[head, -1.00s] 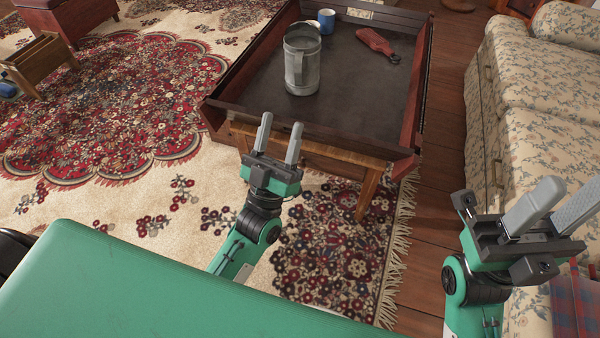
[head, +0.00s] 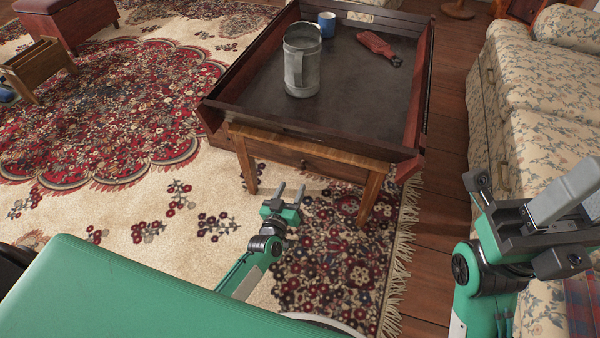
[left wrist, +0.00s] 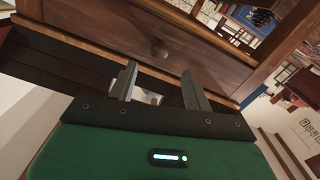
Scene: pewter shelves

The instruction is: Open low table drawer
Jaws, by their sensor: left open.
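The low wooden table (head: 240,130) stands in front of me with a dark, raised-rim top. Its drawer front (head: 322,164) sits under the near edge and looks flush with the frame. A round wooden knob (left wrist: 157,47) shows on the drawer front in the left wrist view. My left gripper (head: 290,193) is open and empty, low in front of the drawer, apart from the knob. In the left wrist view its two fingers (left wrist: 160,78) point toward the drawer, just below the knob. My right gripper (head: 588,195) is at the right edge, partly cut off, its fingers apart and empty.
On the tabletop are a metal pitcher (head: 301,62), a blue mug (head: 327,24) and a red object (head: 376,45). A floral sofa (head: 540,110) stands close on the right. Table legs (head: 370,198) flank the drawer. Open rug (head: 140,215) lies to the left.

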